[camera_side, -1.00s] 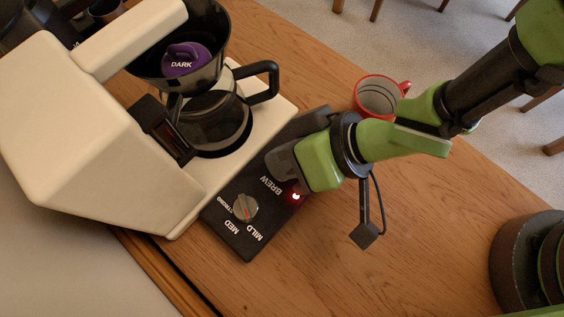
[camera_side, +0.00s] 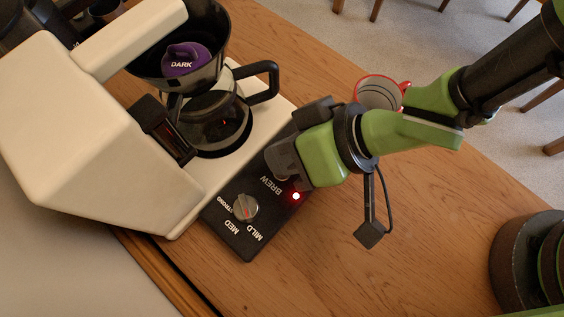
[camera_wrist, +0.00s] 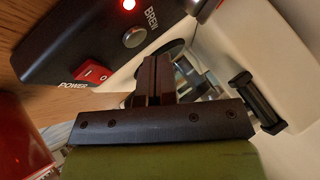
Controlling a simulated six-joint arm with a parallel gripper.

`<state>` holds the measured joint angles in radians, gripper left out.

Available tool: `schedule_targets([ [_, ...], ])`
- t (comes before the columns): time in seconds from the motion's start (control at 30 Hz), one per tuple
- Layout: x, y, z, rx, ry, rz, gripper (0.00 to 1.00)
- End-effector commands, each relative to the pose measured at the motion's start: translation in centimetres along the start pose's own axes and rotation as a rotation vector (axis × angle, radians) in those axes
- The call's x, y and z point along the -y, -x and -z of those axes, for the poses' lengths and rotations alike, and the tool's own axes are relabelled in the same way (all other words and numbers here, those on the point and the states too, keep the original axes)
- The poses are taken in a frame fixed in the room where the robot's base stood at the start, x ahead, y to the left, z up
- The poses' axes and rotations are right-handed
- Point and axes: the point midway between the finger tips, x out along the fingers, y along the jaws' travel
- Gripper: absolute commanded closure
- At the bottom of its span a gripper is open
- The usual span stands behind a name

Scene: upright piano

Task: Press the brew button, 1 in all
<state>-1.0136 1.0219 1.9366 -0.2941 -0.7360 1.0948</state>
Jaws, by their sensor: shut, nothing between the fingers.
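The brew button (camera_wrist: 134,37) is a round silver knob on the black control panel (camera_wrist: 70,40), beside the BREW label in the wrist view. In the side view my gripper covers most or all of it. A small red lamp (camera_side: 296,196) glows on the panel near BREW, and the wrist view shows it at the top edge (camera_wrist: 128,4). My gripper (camera_wrist: 154,70) is shut and empty, with its fingertips near the button. In the wrist view a gap shows between them. In the side view my gripper (camera_side: 280,160) hangs over the panel's upper end.
The cream coffee maker (camera_side: 75,140) holds a glass carafe (camera_side: 215,130) beside the panel. A strength dial (camera_side: 245,207) sits lower on the panel. A red POWER switch (camera_wrist: 92,75) lies near the fingers. A red mug (camera_side: 378,93) stands behind my wrist.

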Motion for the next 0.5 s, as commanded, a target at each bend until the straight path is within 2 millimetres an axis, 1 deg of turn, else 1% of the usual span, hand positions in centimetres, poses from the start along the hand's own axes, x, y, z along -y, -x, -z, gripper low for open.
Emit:
schedule_targets([
  [0.5,2.4,3.2,2.4,-0.002,0.000,0.001,1.00],
])
